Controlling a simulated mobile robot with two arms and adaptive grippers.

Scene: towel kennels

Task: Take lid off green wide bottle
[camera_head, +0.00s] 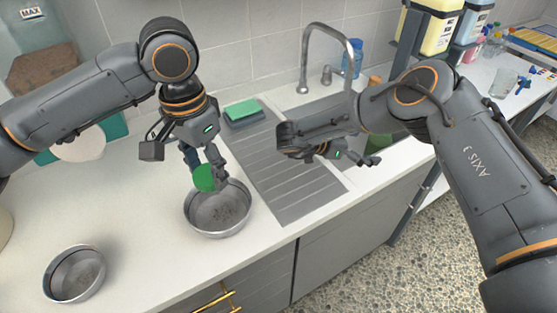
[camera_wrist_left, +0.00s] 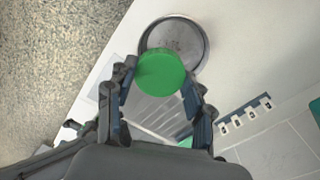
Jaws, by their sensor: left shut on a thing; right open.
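My left gripper (camera_head: 207,167) is shut on a round green lid (camera_head: 204,178), held above the rear rim of a metal bowl. In the left wrist view the green lid (camera_wrist_left: 160,72) sits between the two fingers of my left gripper (camera_wrist_left: 160,88). The lid partly covers the metal bowl behind it there. My right gripper (camera_head: 372,152) is open and empty over the sink area.
The metal bowl (camera_head: 230,222) stands on the white counter near the front edge. A second bowl (camera_head: 75,270) stands at the front left. A green sponge (camera_head: 243,111) lies by the draining board (camera_head: 278,165). The tap (camera_head: 318,29) rises behind my right arm. Counter between the bowls is clear.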

